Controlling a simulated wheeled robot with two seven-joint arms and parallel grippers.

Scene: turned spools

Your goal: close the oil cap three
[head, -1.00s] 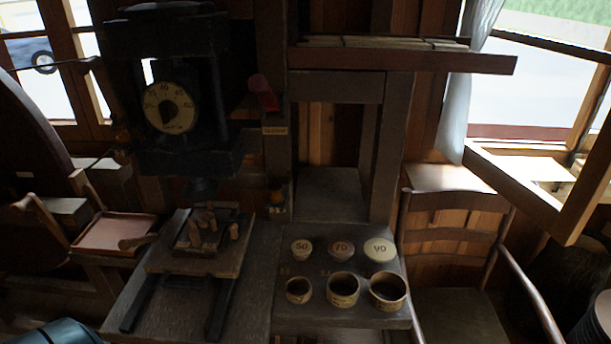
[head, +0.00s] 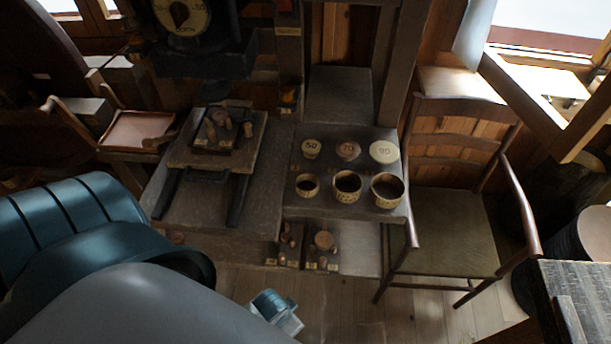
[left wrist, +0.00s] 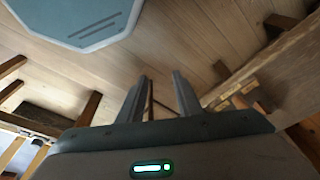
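In the head view, three round lids lie in a row on the dark bench: the 50 lid (head: 311,148), the 70 lid (head: 347,150) and the larger pale 90 lid (head: 384,151). In front of them stand three open round pots: a small pot (head: 307,186), a middle pot (head: 346,187) and a large pot (head: 387,190). No lid is on a pot. Which one is oil cap three I cannot tell. My left gripper (left wrist: 160,76) is open and empty in the left wrist view, with wooden floor beyond its fingers. My right gripper is not in view.
The bench (head: 300,212) has small turned pieces on a lower shelf. A wooden stand (head: 185,157) with pegs is left of the lids. A chair (head: 450,235) stands close on the right. A dark table (head: 590,290) is at the lower right.

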